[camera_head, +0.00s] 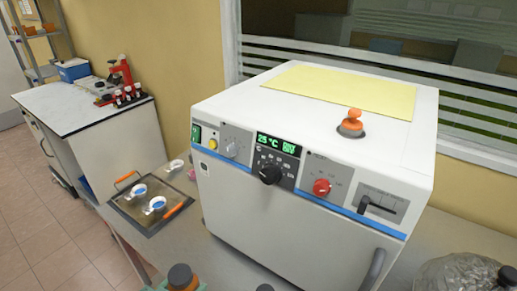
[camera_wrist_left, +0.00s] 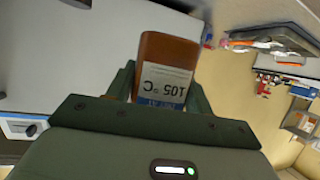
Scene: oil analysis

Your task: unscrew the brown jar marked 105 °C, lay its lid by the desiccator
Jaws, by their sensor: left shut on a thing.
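The brown jar (camera_wrist_left: 168,58), with its white and blue label reading 105 °C, stands between the green fingers of my left gripper (camera_wrist_left: 160,82) in the left wrist view. The gripper is shut on it. At the bottom edge of the head view the jar (camera_head: 184,284) shows from above with its dark lid (camera_head: 180,273) on, and only bits of the left gripper (camera_head: 182,287) show beside it. A clear glass vessel, apparently the desiccator (camera_head: 450,275), is cut off at the lower right. My right gripper is not in view.
A large white oven (camera_head: 250,215) reading 25 °C fills the middle. A metal tray (camera_head: 130,212) with orange handles and small cups lies left of it. A small dark round thing (camera_head: 265,288) is cut off at the bottom edge. A side bench (camera_head: 70,115) stands at the back left.

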